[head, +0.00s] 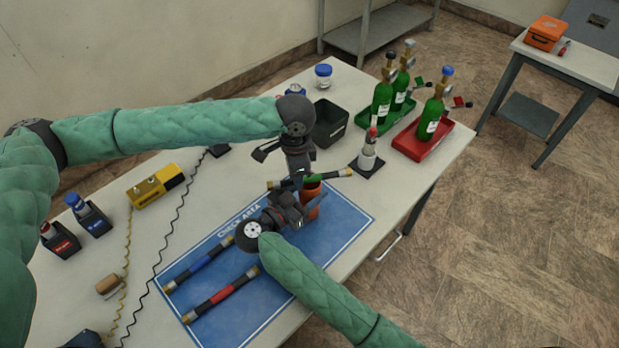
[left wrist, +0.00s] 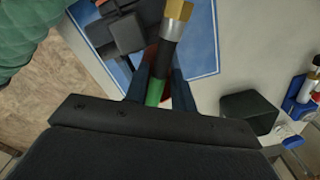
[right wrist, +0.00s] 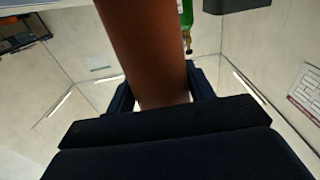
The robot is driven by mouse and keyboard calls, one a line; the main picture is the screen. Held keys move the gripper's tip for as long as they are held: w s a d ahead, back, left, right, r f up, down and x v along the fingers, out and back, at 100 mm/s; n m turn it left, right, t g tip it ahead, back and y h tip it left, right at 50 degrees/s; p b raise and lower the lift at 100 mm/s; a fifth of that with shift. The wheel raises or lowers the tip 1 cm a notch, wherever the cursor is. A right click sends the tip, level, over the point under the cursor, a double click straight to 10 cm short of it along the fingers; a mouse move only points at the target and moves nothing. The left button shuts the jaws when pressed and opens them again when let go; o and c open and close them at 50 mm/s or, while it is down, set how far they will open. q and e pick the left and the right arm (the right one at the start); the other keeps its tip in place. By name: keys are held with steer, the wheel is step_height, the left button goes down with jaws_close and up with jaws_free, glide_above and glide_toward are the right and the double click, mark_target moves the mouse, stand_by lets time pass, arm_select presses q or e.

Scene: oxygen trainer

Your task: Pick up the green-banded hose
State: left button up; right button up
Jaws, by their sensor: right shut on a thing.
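The green-banded hose (head: 318,179) is a black tube with a green middle band and brass ends, lying roughly level above the blue check-area mat (head: 352,219). My left gripper (head: 302,180) is over it from above. In the left wrist view, the hose's green band (left wrist: 154,92) lies between the fingers of my left gripper (left wrist: 158,90), which stand apart with a gap beside it. My right gripper (head: 305,203) is shut on an orange-brown cylinder (head: 311,203), just below and beside the hose.
A blue-banded hose (head: 205,262) and a red-banded hose (head: 222,295) lie on the mat. Green bottles stand in a green tray (head: 372,125) and a red tray (head: 411,146) at the back right. A black bin (head: 330,124) stands close behind my left gripper.

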arm_select(q)
jaws_close()
